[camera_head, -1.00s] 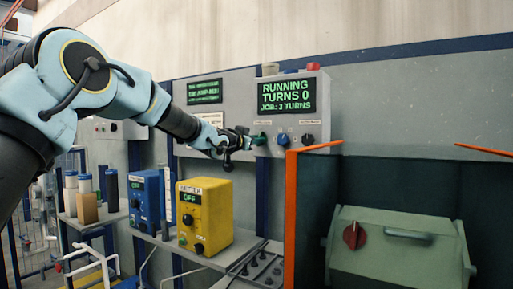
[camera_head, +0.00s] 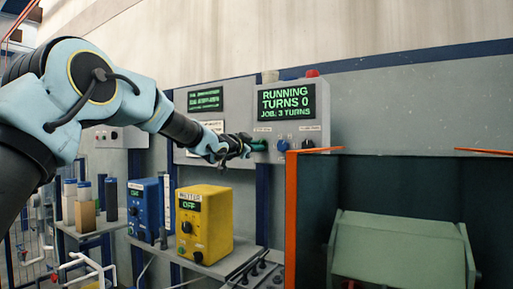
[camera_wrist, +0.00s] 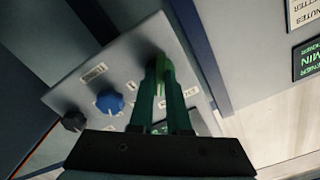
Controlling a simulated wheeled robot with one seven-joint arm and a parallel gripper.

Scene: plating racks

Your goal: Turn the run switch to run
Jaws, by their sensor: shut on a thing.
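The run switch is a green knob (camera_head: 259,145) at the left of the row on the grey control box (camera_head: 317,108). My gripper (camera_head: 249,146) reaches it from the left and is shut on it. In the wrist view, the green fingers (camera_wrist: 164,90) close around the green knob (camera_wrist: 163,65), which they partly hide. The knob's pointer direction cannot be told. The box's display (camera_head: 286,101) reads RUNNING, TURNS 0, JOB: 3 TURNS.
A blue knob (camera_head: 283,145) and a black knob (camera_head: 308,143) sit right of the switch. An orange-edged enclosure (camera_head: 291,220) holds a green barrel (camera_head: 395,250) at the right. Yellow (camera_head: 210,222) and blue (camera_head: 146,207) units stand on the shelf below my arm.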

